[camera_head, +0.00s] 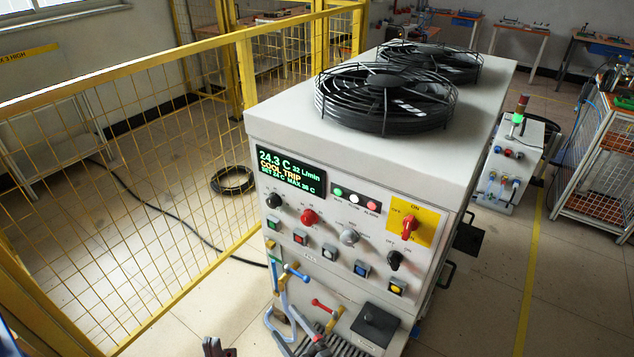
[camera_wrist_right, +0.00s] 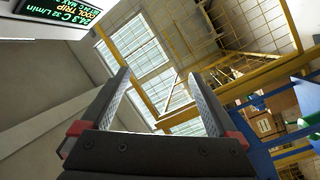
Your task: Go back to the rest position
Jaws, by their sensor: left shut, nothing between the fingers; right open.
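My left gripper (camera_head: 218,348) shows only in part at the bottom edge of the head view, in front of the white cooling unit (camera_head: 285,105). It is shut with nothing in it. My right gripper (camera_wrist_right: 165,85) is open and empty in the right wrist view, its two fingers apart and pointing up. In the head view I cannot clearly separate it from the dark parts and hoses at the bottom. The cooling unit's display (camera_head: 290,172) reads 24.3 C and COOL TRIP. It also shows at the top left of the right wrist view (camera_wrist_right: 62,15).
Hoses and valves (camera_head: 285,290) crowd the unit's lower front. A yellow mesh fence (camera_head: 150,175) stands on the left. A black cable (camera_head: 190,225) lies on the floor. A small machine (camera_head: 508,160) and a cart (camera_head: 600,170) stand right. Floor lies open at lower right.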

